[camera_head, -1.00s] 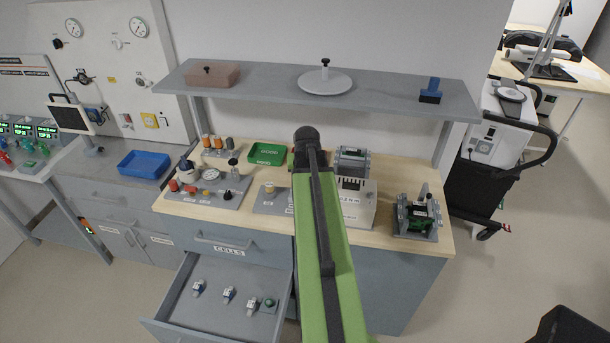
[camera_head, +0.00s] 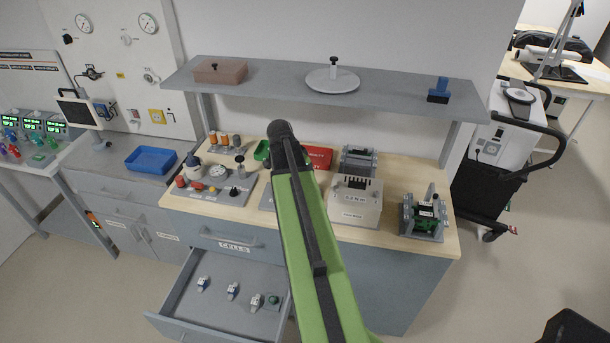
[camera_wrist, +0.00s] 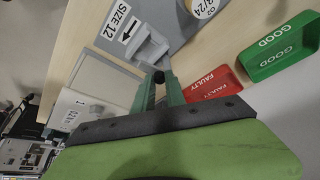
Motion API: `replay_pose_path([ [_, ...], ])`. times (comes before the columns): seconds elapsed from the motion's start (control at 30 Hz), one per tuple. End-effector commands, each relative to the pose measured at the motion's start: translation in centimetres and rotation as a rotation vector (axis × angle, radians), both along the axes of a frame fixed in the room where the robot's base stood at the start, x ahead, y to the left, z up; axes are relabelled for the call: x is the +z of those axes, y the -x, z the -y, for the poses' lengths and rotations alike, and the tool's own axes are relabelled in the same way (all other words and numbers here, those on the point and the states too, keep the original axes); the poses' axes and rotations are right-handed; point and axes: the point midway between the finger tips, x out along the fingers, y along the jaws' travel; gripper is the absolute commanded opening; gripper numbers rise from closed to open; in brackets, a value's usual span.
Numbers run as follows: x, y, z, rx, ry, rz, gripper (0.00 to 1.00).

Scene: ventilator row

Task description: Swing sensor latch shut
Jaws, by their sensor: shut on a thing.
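In the wrist view, a pale grey latch piece (camera_wrist: 150,46) stands on a grey plate (camera_wrist: 178,14), beside a label reading SIZE 12 with an arrow. In the head view my own arm hides the gripper and the latch; part of the grey plate (camera_head: 267,199) shows left of the arm.
A red FAULTY tray (camera_head: 320,157) and a green GOOD tray (camera_wrist: 279,48) lie close beside the plate. A pale box (camera_head: 356,205) stands right of my arm. An open drawer (camera_head: 180,294) juts out in front, and a shelf (camera_head: 400,88) hangs above the bench.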

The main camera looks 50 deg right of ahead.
Motion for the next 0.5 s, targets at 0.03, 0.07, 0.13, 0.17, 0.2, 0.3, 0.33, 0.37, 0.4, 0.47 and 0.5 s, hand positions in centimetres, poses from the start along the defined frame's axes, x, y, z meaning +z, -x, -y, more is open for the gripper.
replay_pose_path([
  [0.03, 0.0, -0.18, 0.0, -0.025, 0.0, 0.0, 0.0],
  [0.07, -0.01, -0.24, -0.05, -0.039, 0.0, -0.001, 0.0],
  [0.13, -0.01, -0.33, -0.12, -0.071, -0.001, -0.001, 0.0],
  [0.17, -0.01, -0.36, -0.14, -0.083, -0.001, 0.0, 0.0],
  [0.2, -0.02, -0.39, -0.16, -0.097, -0.001, 0.0, 0.0],
  [0.3, -0.02, -0.43, -0.22, -0.126, -0.002, 0.0, 0.0],
  [0.33, -0.03, -0.43, -0.23, -0.131, -0.002, -0.001, 0.0],
  [0.37, -0.02, -0.43, -0.24, -0.137, -0.002, -0.001, 0.0],
  [0.4, -0.02, -0.44, -0.24, -0.143, -0.002, 0.0, 0.0],
  [0.47, -0.03, -0.44, -0.25, -0.149, -0.002, 0.0, 0.0],
  [0.5, -0.02, -0.45, -0.26, -0.152, -0.002, 0.0, 0.0],
])
